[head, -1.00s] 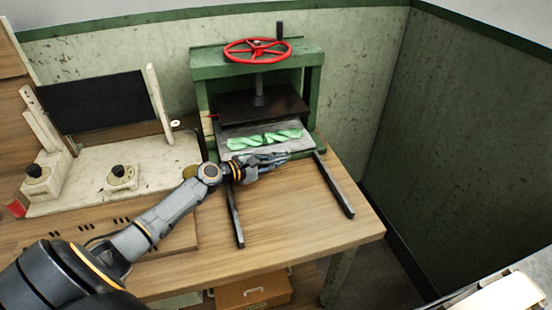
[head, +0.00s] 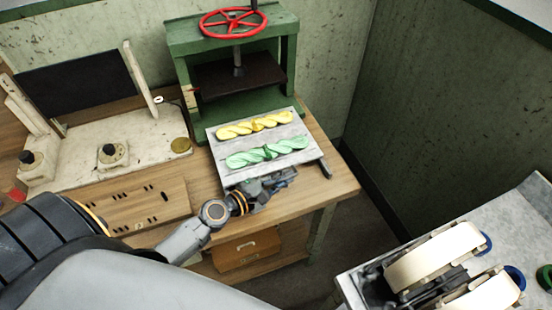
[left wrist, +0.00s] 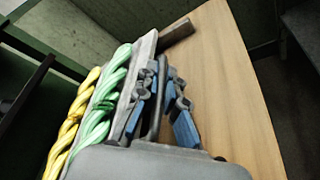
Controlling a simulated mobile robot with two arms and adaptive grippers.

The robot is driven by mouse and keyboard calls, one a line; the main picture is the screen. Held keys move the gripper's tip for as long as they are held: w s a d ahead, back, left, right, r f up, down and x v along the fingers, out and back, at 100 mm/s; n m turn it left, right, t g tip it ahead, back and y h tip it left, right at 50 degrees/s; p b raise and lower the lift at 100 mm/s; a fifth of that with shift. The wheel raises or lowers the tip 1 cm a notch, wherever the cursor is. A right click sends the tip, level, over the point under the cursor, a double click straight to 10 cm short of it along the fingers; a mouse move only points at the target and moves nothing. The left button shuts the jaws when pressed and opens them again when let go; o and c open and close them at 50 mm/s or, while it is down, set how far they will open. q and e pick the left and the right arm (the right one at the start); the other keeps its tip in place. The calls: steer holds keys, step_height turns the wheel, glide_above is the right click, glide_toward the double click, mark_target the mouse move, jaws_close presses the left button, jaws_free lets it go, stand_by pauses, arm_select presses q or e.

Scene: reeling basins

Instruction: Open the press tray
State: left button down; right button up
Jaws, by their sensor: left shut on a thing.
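The press tray (head: 214,160) is a flat grey plate, slid well out toward me in front of the green press (head: 185,70). A yellow twisted skein (head: 254,126) and a green one (head: 268,153) lie on it. My left gripper (head: 280,180) is at the tray's front edge. In the left wrist view, its blue-padded fingers (left wrist: 160,112) are around a dark bar handle (left wrist: 154,118) along the tray's edge (left wrist: 146,46), beside the green skein (left wrist: 104,100). The fingers hide part of the handle. My right gripper does not show.
A dark rail (head: 325,168) sticks out past the tray's right side. A white apparatus with a dark panel (head: 82,88) stands at the left. A grey bench (head: 530,200) with white reels (head: 434,256) is at the lower right. A drawer (head: 246,250) is below the table.

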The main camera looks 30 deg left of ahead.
arm_select(q)
steer(key=shift+s+d, duration=0.8)
steer(key=shift+d, duration=0.15)
steer(key=c, duration=1.4)
jaws_free()
steer(key=shift+c, duration=0.2)
steer(key=v, duration=1.2)
steer(key=shift+s+f, duration=0.1)
